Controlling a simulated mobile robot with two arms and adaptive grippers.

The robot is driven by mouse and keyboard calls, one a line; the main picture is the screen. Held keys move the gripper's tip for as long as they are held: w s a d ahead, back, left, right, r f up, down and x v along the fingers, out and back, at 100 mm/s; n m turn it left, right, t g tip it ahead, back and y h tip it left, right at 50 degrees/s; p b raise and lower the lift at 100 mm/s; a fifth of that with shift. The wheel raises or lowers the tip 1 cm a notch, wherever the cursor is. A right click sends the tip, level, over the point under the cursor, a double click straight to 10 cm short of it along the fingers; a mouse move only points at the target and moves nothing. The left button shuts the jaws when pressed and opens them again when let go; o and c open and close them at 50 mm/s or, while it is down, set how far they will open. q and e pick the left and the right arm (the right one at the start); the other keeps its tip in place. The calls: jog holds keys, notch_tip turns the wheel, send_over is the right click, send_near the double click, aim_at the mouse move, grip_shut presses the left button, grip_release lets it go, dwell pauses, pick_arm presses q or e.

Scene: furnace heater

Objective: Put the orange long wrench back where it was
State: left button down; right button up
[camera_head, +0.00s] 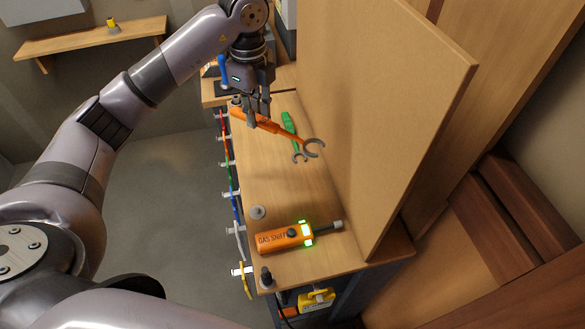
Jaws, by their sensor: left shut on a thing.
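The orange long wrench (268,124) has an orange handle and a grey open-ended head, which points to the right over the workbench. My left gripper (256,118) points down and is shut on the orange handle. The wrench's head is near the tall wooden board. A green wrench (290,128) with a smaller grey head lies on the bench beside and partly under the orange wrench's line. Whether the orange wrench touches the bench is hard to tell. My right gripper is not in view.
An orange gas sniffer (284,238) with lit green parts lies on the near bench top (270,190), beside a small grey knob (258,212). The upright wooden board (390,110) bounds the bench on the right. Several coloured items hang along the bench's left edge, including a yellow one (245,282).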

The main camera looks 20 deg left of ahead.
pick_arm(q)
notch_tip(320, 180, down, 6)
jog(key=f+p, duration=0.1)
jog(key=p, duration=0.2)
send_over(263, 175)
notch_tip(263, 175, down, 7)
jog(key=shift+f, duration=0.2)
notch_tip(263, 175, down, 4)
jog(key=shift+f+p, duration=0.1)
jog(key=shift+p, duration=0.65)
jog(key=shift+f, duration=0.2)
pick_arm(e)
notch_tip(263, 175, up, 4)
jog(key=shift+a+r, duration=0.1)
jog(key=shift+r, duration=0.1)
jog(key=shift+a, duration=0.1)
pick_arm(q)
jog(key=shift+f, duration=0.2)
jog(key=c, duration=1.4)
grip_release()
jog(key=shift+c, duration=0.2)
jog(key=shift+r, duration=0.1)
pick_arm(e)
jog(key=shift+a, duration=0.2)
